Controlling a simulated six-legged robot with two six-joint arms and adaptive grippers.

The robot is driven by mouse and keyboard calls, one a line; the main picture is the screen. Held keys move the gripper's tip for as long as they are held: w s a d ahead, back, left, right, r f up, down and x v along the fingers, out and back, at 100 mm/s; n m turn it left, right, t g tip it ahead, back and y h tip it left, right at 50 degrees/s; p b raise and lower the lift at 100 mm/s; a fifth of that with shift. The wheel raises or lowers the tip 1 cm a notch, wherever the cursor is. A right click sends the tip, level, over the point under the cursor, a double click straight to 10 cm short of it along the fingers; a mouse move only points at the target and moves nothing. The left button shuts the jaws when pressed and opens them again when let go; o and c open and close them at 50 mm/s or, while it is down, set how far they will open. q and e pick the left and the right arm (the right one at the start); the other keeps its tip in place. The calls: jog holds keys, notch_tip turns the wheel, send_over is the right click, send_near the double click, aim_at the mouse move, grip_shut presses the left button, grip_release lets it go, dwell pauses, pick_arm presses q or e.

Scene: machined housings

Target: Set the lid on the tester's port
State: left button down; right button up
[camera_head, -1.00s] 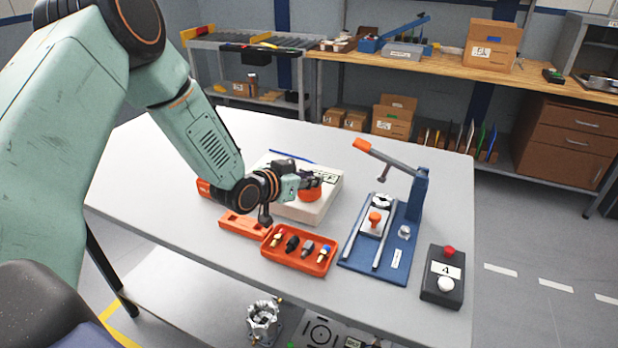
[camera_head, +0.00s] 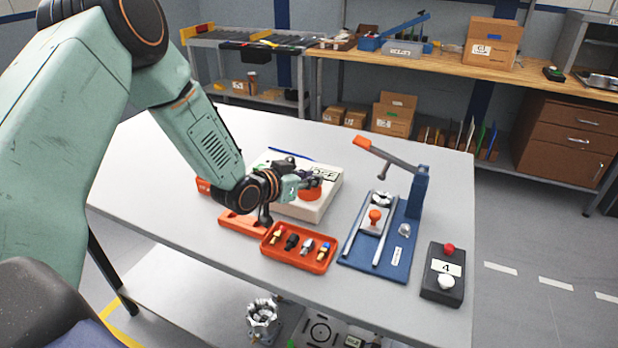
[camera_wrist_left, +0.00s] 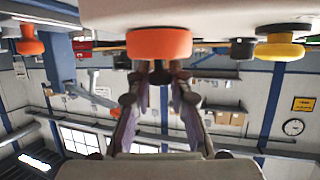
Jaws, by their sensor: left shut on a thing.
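The orange round lid (camera_head: 310,194) is at the white tester box (camera_head: 331,192) on the table. It also shows in the left wrist view as an orange disc (camera_wrist_left: 158,43) with a dark stem, right against or very near the tester's pale face (camera_wrist_left: 200,14). I cannot tell whether it touches. The port is hidden by the lid and gripper. My right gripper is not in view.
An orange tray (camera_head: 298,262) with several plugs lies in front of the tester, beside an orange block (camera_head: 243,226). A blue lever press (camera_head: 402,240) and a black button box (camera_head: 443,274) stand to the right.

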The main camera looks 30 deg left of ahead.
pick_arm(q)
jog(key=c, duration=1.1)
grip_release()
jog(key=shift+c, duration=0.2)
jog(key=o, duration=0.5)
jog(key=shift+r, duration=0.1)
jog(key=shift+r+p, duration=3.6)
jog(key=shift+r, duration=0.4)
jog(key=shift+f, duration=0.1)
